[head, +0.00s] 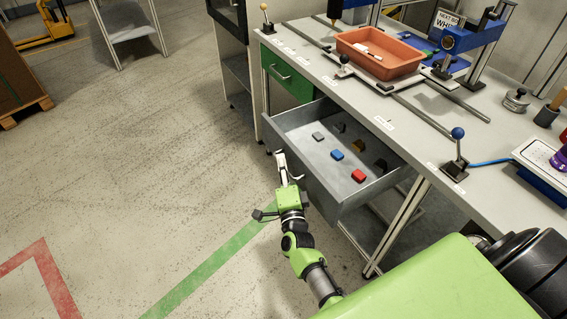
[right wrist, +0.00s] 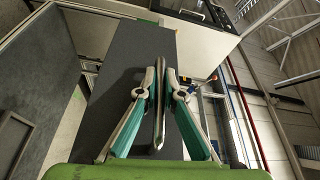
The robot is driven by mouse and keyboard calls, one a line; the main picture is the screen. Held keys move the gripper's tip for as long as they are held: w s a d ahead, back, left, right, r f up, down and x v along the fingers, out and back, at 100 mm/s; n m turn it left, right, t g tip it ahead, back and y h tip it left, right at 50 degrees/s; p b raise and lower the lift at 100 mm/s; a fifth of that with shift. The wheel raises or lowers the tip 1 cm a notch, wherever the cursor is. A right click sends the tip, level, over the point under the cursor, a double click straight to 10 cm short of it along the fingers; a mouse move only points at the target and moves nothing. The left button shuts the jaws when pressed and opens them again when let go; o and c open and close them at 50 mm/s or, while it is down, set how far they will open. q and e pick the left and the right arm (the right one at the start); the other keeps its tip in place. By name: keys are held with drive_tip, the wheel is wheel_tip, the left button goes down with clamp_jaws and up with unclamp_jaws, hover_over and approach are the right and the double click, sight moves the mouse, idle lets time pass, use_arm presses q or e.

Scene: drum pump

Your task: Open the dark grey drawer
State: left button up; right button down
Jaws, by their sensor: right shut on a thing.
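The dark grey drawer (head: 327,197) is pulled well out from under the workbench, and its open top shows several small blocks inside. My right gripper (head: 285,167) is at the outer face of the drawer front. In the right wrist view the fingers (right wrist: 159,82) are closed from both sides on the drawer's bar handle (right wrist: 160,115), with the dark grey drawer front (right wrist: 112,120) behind it. In the head view the handle is mostly hidden by the gripper. My left gripper is not in view.
A closed green drawer (head: 285,78) sits left of the grey one. The workbench top (head: 400,115) holds an orange bin (head: 380,55) and a blue-knobbed lever (head: 457,140). A shelf rack (head: 232,60) stands at the back left. The floor left of my right gripper is clear.

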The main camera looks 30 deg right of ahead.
idle(0.3)
drive_tip(key=c, duration=2.2)
unclamp_jaws()
drive_tip(key=shift+d, duration=0.1)
drive_tip(key=shift+o, duration=0.2)
drive_tip(key=v, duration=1.2)
